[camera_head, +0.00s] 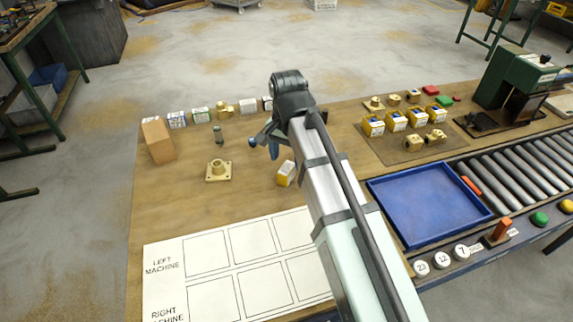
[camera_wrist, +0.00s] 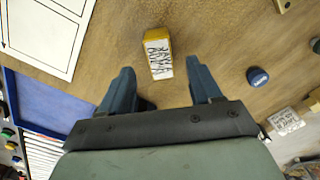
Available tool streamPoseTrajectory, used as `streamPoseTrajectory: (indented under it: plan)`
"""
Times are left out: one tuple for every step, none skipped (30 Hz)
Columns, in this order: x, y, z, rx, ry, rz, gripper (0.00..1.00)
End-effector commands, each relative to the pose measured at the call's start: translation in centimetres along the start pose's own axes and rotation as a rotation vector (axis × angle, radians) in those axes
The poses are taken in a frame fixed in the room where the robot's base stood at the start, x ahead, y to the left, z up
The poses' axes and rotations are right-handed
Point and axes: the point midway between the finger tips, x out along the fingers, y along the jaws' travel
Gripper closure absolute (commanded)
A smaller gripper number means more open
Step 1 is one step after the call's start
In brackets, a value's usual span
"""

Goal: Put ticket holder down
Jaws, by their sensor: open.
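A small yellow block with a white written label, which looks like the ticket holder (camera_head: 286,173), rests on the bare wooden table just below and to the right of my gripper. In the wrist view the ticket holder (camera_wrist: 158,55) lies ahead of the gap between my fingers, and neither finger touches it. My gripper (camera_head: 265,146) is open and empty above the table; its two blue fingers stand wide apart in the wrist view (camera_wrist: 163,80). Part of my gripper is hidden behind my arm in the head view.
A flanged brass part (camera_head: 219,171) stands to the left. A white marked sheet (camera_head: 236,262) lies in front, and a blue tray (camera_head: 428,204) is at right. Several yellow-and-blue holders stand on a brown mat (camera_head: 408,152). A round blue-topped object (camera_wrist: 257,76) is right of my fingers.

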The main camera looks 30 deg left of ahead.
Motion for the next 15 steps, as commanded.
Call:
streamPoseTrajectory:
  plan:
    - [-1.0, -0.1, -0.1, 0.0, 0.002, -0.002, 0.36]
    - [-1.5, -0.1, -0.1, 0.0, 0.002, -0.002, 0.36]
    - [-2.1, -0.1, -0.1, 0.0, 0.001, -0.001, 0.36]
    - [-2.5, -0.1, -0.1, 0.0, 0.002, -0.001, 0.36]
    - [-3.0, -0.1, -0.1, 0.0, 0.002, -0.002, 0.36]
    - [-3.6, -0.1, -0.1, 0.0, 0.002, -0.002, 0.36]
    - [-4.0, -0.1, -0.1, 0.0, 0.001, -0.001, 0.36]
    - [-4.3, -0.1, -0.1, 0.0, 0.001, -0.001, 0.36]
    - [-4.8, -0.1, -0.1, 0.0, 0.001, -0.001, 0.36]
    - [-5.2, -0.1, -0.1, 0.0, 0.002, -0.001, 0.36]
    - [-5.5, -0.1, -0.1, 0.0, 0.002, -0.002, 0.36]
    - [-5.8, -0.1, -0.1, 0.0, 0.001, -0.001, 0.36]
    - [-6.0, -0.1, -0.1, 0.0, 0.001, -0.001, 0.36]
    - [-6.2, 0.0, -0.1, 0.0, 0.0, 0.0, 0.36]
    - [-6.4, 0.0, 0.0, 0.0, 0.0, 0.0, 0.36]
